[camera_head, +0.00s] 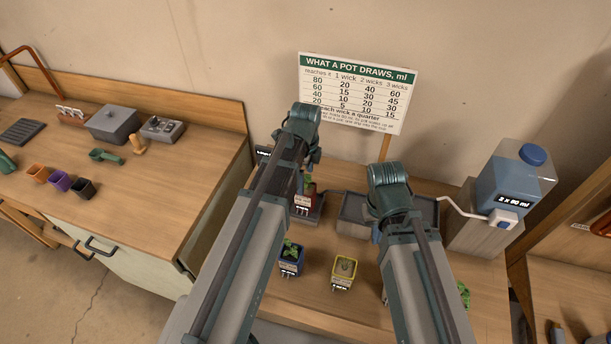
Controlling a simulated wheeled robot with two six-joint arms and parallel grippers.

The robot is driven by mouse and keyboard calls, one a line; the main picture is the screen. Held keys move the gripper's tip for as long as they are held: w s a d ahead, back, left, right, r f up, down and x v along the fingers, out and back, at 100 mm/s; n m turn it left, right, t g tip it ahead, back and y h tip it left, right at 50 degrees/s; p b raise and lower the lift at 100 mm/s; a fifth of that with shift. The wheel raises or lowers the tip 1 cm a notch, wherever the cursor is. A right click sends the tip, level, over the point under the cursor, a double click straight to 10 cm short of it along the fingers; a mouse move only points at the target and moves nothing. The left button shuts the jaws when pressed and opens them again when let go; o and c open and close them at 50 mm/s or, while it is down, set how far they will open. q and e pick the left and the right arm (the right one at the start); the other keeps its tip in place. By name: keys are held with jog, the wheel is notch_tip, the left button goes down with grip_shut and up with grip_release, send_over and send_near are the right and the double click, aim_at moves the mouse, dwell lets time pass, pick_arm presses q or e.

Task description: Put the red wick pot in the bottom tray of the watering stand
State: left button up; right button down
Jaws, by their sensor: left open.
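A small pot with red showing (309,187) and a bit of green plant is beneath my left wrist, mostly hidden by the arm. It appears to be in or at a dark tray (318,214) that looks like part of the watering stand. A grey trough (352,214) lies right of it, partly behind my right arm; which tray is the bottom one I cannot tell. My left gripper (306,172) is open, close above the red pot; contact is unclear. My right arm reaches over the trough, and its fingertips are hidden.
A blue pot (290,261) with a plant and a yellow pot (343,273) stand in front. A water jug (515,180) on a wooden block is at right, with a white tube to the trough. A chart sign (357,92) stands behind. The left bench (150,200) holds empty pots.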

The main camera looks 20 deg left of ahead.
pick_arm(q)
jog(key=shift+r+p, duration=0.35)
jog(key=shift+r, duration=0.4)
jog(key=s+d+n+y, duration=0.1)
jog(key=s+d+n, duration=0.9)
jog(key=s+n, duration=0.4)
jog(key=shift+s+d+n, duration=0.15)
jog(key=shift+d+n, duration=0.1)
jog(key=shift+n, duration=0.05)
pick_arm(e)
jog(key=shift+r, duration=0.7)
pick_arm(q)
notch_tip(320, 180, down, 5)
jog(key=b, duration=0.5)
jog(key=shift+f, duration=0.2)
pick_arm(e)
notch_tip(320, 180, down, 5)
jog(key=shift+f, duration=0.2)
